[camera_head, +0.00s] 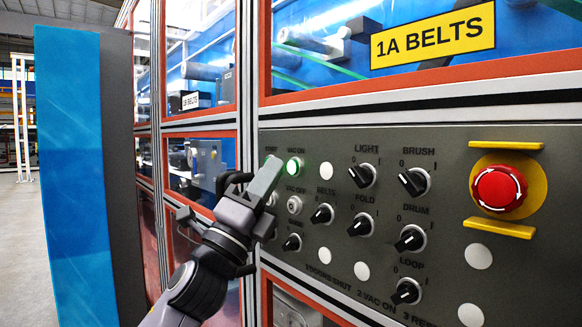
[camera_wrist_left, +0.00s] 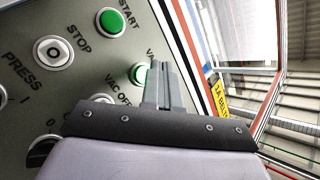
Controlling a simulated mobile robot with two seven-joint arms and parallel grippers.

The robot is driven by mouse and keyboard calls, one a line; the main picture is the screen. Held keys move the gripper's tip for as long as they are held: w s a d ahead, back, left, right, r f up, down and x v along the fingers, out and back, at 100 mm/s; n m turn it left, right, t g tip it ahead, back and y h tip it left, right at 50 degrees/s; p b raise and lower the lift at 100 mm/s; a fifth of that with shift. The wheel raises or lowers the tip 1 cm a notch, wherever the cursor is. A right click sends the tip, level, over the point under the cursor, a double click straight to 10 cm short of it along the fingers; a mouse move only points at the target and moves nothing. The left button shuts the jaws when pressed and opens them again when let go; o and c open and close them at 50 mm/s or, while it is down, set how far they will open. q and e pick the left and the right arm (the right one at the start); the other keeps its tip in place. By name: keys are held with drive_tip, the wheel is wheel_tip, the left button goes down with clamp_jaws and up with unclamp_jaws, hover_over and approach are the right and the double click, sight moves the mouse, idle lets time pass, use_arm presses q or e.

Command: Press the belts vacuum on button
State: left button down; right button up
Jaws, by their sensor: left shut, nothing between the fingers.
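The VAC ON button (camera_head: 294,167) is a round green button, lit bright in its centre, at the upper left of the grey control panel (camera_head: 440,150). In the left wrist view the VAC ON button (camera_wrist_left: 137,73) is partly hidden behind the fingers. My left gripper (camera_head: 270,170) is shut and empty, its fingertips just left of the button in the head view. In the wrist view the closed left fingers (camera_wrist_left: 161,72) overlap the button's right edge. I cannot tell whether they touch it. My right gripper is not in view.
The VAC OFF button (camera_head: 294,205) sits just below. A green START button (camera_wrist_left: 112,20) and a white STOP button (camera_wrist_left: 53,52) are close by. Black knobs (camera_head: 362,175) and a red emergency stop (camera_head: 499,190) are further right. A blue panel (camera_head: 75,180) stands at left.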

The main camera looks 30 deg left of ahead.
use_arm(q)
drive_tip(key=s, duration=0.1)
drive_tip(key=s+a, duration=0.1)
drive_tip(key=s, duration=0.1)
drive_tip(key=s+a, duration=0.1)
drive_tip(key=shift+s, duration=0.3)
idle(0.3)
idle(0.7)
